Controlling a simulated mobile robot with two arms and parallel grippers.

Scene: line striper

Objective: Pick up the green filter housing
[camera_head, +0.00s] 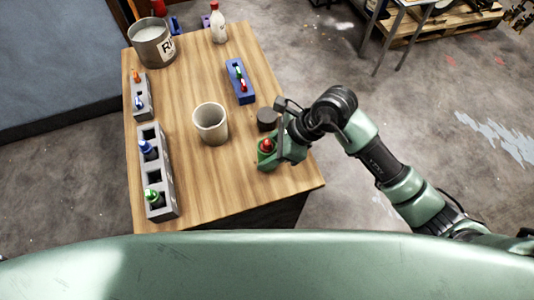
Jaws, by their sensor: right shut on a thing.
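The green filter housing (262,162) is at the right front part of the wooden table, with a red piece (267,146) showing at its top. My right gripper (275,153) is at it, coming in from the right, and is shut on it. The gripper hides part of the housing, and I cannot tell whether it touches the table. My left gripper is not in view.
A dark round piece (267,116) is just behind the gripper. A beige cup (210,124) stands mid-table. Grey block racks (171,196) with coloured pieces line the left edge. A blue holder (235,70), a metal pot (152,52) and a bottle (218,27) are farther back. The front middle is clear.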

